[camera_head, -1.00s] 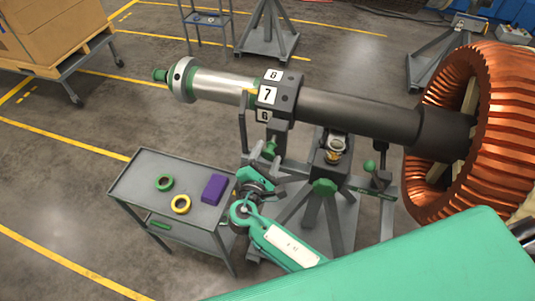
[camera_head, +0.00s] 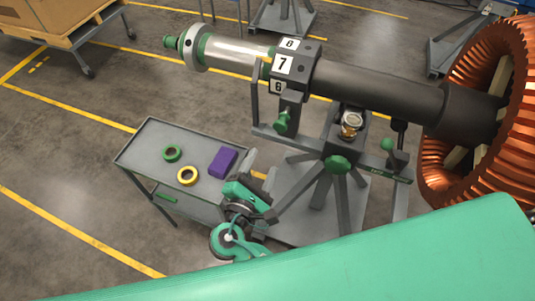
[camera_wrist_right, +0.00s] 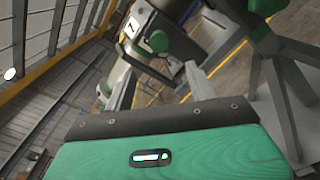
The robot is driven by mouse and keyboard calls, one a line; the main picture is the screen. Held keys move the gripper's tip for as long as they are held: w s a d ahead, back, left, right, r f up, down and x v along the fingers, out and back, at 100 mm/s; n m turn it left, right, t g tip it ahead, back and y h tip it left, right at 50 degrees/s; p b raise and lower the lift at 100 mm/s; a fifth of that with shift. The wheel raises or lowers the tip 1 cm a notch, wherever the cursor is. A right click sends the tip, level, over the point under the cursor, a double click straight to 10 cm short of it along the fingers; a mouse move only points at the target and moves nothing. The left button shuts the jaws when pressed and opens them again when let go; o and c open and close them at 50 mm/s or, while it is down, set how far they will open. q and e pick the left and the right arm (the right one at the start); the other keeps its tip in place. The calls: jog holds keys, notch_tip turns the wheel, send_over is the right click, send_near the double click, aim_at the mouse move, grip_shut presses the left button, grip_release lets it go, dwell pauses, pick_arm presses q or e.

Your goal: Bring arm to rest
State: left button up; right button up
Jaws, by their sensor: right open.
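My right gripper (camera_head: 259,170) is open, with nothing seen between its fingers. In the head view it is beside the right end of a grey cart (camera_head: 136,158), in front of the rotor stand (camera_head: 337,200). It also shows in the right wrist view (camera_wrist_right: 160,84), where its two grey fingers stand apart and point toward the stand and the marked block. My right arm bends at a green joint below the gripper. A large green surface covers the bottom of the head view and hides what lies below it. My left gripper is out of view.
A green ring (camera_head: 172,146), a yellow ring (camera_head: 179,176) and a purple box (camera_head: 222,162) lie on the cart. Open floor lies left.

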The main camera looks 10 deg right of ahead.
jog(key=shift+s+a, duration=0.25)
jog(key=shift+s, duration=0.1)
dwell(0.3)
notch_tip(320, 180, down, 20)
jog(key=w+n+g+y, duration=0.1)
jog(key=g+y, duration=0.2)
jog(key=y, duration=0.1)
jog(key=s+d+f+m+g+y, duration=0.1)
jog(key=s+d+f+g, duration=0.15)
jog(key=f, duration=0.65)
jog(key=s+d+f+m+g+y, duration=0.1)
jog(key=s+d+f+g+y, duration=0.15)
jog(key=f, duration=0.65)
jog(key=s+d+f+m+g+y, duration=0.1)
jog(key=s+d+f+m+g, duration=0.35)
jog(key=s+f, duration=0.9)
jog(key=s+d+f+m, duration=0.4)
jog(key=s+d+m, duration=0.1)
jog(key=s, duration=0.3)
jog(key=s+d+f+m+g+y, duration=0.1)
jog(key=s+d+f+m, duration=0.3)
jog(key=s+m, duration=0.3)
jog(key=shift+s+d+f, duration=0.4)
jog(key=shift+s+d, duration=0.2)
jog(key=shift+s, duration=0.5)
